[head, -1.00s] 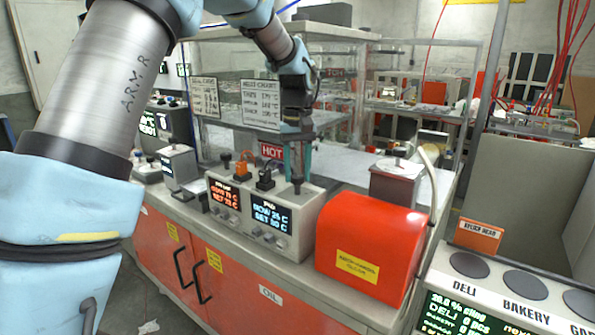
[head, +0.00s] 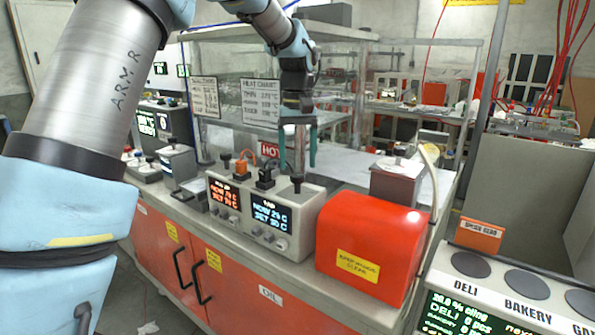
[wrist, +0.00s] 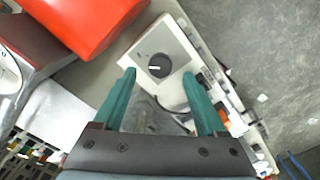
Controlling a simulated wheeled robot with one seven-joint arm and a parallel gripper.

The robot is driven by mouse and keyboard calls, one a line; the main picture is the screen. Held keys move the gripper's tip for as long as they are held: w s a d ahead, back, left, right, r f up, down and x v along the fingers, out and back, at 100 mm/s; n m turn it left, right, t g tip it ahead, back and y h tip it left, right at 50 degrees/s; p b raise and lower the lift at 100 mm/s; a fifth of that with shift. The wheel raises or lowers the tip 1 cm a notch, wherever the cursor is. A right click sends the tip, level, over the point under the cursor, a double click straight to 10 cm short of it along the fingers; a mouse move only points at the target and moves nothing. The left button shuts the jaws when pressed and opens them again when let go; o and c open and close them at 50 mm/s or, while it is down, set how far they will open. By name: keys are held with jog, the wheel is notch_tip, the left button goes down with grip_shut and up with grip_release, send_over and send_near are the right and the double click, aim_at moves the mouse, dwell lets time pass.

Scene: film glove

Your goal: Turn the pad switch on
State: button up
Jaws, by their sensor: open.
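The white control box (head: 262,235) stands on the bench with an orange-lit display (head: 224,194) on the left and a blue-lit one (head: 270,215) on the right. The small labels above the displays are too blurred to read surely. A round black knob (head: 297,186) sits on the box's top at the right end. In the wrist view the knob (wrist: 159,66) shows a short white mark lying roughly crosswise. My gripper (head: 298,168) is open and empty above this knob, fingers pointing down. In the wrist view the knob appears between the teal fingertips, apart from them.
A red-orange cover (head: 370,245) stands right beside the box. An orange plug (head: 241,166) and a black plug (head: 265,177) rise from the box's top left of the knob. A clear-walled enclosure with hanging charts (head: 260,102) stands behind.

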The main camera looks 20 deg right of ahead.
aim_at(297, 175)
notch_tip(297, 175, up, 8)
jog(key=b, duration=0.1)
jog(key=shift+f, duration=0.25)
jog(key=w+a+f+n, duration=0.1)
jog(key=a+f, duration=0.3)
jog(key=a, duration=0.5)
jog(key=w+a+f, duration=0.1)
jog(key=a+f, duration=0.4)
jog(key=a, duration=0.3)
jog(key=s+a+f, duration=0.3)
jog(key=s+a, duration=0.1)
jog(key=a, duration=0.2)
jog(key=s+a+f+t, duration=0.1)
jog(key=s+a+f, duration=0.2)
jog(key=a, duration=0.3)
jog(key=s+a+f+n, duration=0.1)
jog(key=s+a+f, duration=0.3)
jog(key=a, duration=0.3)
jog(key=shift+s+t, duration=0.3)
jog(key=shift+s, duration=0.3)
